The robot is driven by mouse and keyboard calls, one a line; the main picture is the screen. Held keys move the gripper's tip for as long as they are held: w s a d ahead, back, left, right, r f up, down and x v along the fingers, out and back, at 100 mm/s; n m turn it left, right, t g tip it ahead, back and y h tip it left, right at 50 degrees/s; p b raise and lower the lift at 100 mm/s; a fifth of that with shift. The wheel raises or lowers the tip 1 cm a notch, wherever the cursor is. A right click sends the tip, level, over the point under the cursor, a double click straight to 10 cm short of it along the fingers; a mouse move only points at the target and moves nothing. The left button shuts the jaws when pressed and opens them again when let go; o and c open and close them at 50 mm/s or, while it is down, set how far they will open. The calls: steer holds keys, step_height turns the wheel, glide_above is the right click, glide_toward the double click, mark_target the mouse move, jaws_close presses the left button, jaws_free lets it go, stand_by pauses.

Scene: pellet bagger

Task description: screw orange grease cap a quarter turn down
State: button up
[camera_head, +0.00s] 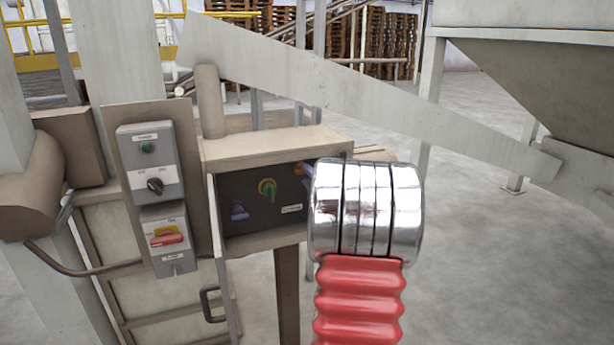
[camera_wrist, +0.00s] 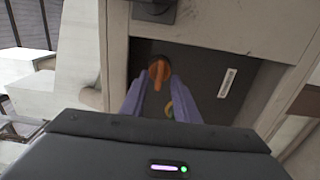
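The orange grease cap (camera_wrist: 158,71) shows in the wrist view on a dark recessed panel, with a narrow tab pointing down the picture. My gripper (camera_wrist: 157,82) is open, its two purple fingers at either side of the cap with gaps visible. I cannot tell whether the tips reach the cap's depth. In the head view, a small part of the orange cap (camera_head: 299,169) shows beside a purple finger (camera_head: 308,182); my shiny wrist hides the rest.
A yellow ring with a green handle (camera_head: 267,188) and a blue knob (camera_head: 238,212) share the panel. A box rim (camera_head: 270,150) surrounds it. A grey switch box (camera_head: 150,160) stands left; a sloping beam (camera_head: 370,95) crosses behind.

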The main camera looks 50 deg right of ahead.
steer(key=shift+x, duration=1)
steer(key=shift+c, duration=0.7)
jaws_close()
